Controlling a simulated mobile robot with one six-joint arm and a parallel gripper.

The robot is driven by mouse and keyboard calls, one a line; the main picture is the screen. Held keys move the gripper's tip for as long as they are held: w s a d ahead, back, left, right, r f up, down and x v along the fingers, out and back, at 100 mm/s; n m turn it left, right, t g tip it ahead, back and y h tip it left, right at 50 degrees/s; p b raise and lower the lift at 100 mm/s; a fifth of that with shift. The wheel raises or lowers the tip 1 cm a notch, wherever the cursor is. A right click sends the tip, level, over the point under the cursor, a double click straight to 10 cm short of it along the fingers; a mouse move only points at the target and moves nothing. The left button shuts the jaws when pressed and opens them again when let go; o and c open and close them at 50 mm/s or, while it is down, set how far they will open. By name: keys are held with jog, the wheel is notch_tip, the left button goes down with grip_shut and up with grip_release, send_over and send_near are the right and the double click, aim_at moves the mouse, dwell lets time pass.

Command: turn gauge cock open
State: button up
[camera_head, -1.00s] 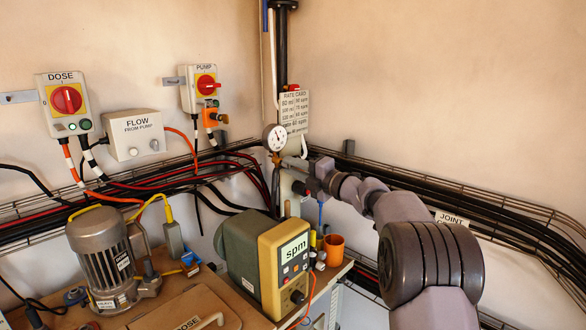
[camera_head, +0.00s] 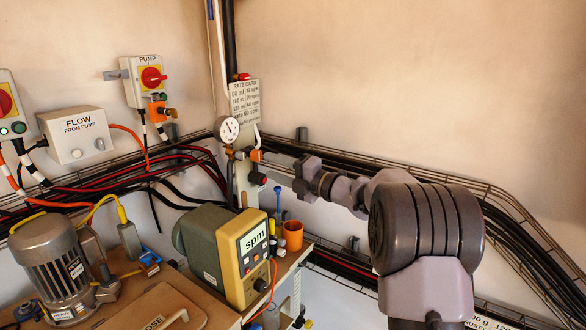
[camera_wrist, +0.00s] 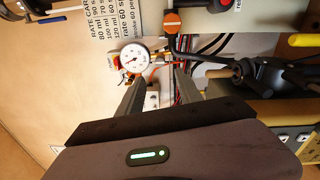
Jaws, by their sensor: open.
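A round white pressure gauge (camera_head: 228,129) stands on a brass fitting at the vertical panel in the head view. It also shows in the wrist view (camera_wrist: 134,58), turned on its side. An orange round handle (camera_head: 256,155) sits to the right of the fitting. In the wrist view, the orange handle (camera_wrist: 172,22) lies beyond and above the fingertips. I take it as the cock's handle, but its exact turn position is unclear. My gripper (camera_wrist: 159,72) is open and empty. Its fingers appear either side of the brass fitting in the wrist view, and contact cannot be told.
A rate card (camera_head: 244,103) hangs just above the gauge. A dark knob (camera_head: 258,177) sits below the orange handle. Cable trays run along both walls. A pump with an spm display (camera_head: 252,238) and an orange cup (camera_head: 292,236) stand on the bench below.

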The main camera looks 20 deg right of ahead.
jog(key=p+v, duration=0.1)
jog(key=v, duration=0.6)
jog(key=shift+s+d, duration=0.2)
jog(key=shift+s, duration=0.1)
notch_tip(320, 180, up, 7)
jog(key=w+m+t+h, duration=0.1)
jog(key=m+t+h, duration=0.2)
jog(key=m+h, duration=0.4)
jog(key=s+r+m+g+h, duration=0.1)
jog(key=s+m+g+h, duration=0.2)
jog(key=s+m+h, duration=0.55)
jog(key=s+a+f+m+g+y, duration=0.2)
jog(key=s+a+f+m, duration=0.3)
jog(key=s, duration=0.5)
jog(key=s+a+f+m+g+y, duration=0.2)
jog(key=s+a+f+m+g, duration=0.2)
jog(key=s, duration=0.6)
jog(key=s+a+f+m+g+y, duration=0.2)
jog(key=s+a+f+m, duration=0.4)
jog(key=s, duration=0.4)
jog(key=shift+s+a+f+m+g, duration=0.2)
jog(key=shift+a+f+m+g, duration=0.2)
jog(key=shift+f+m+g, duration=0.25)
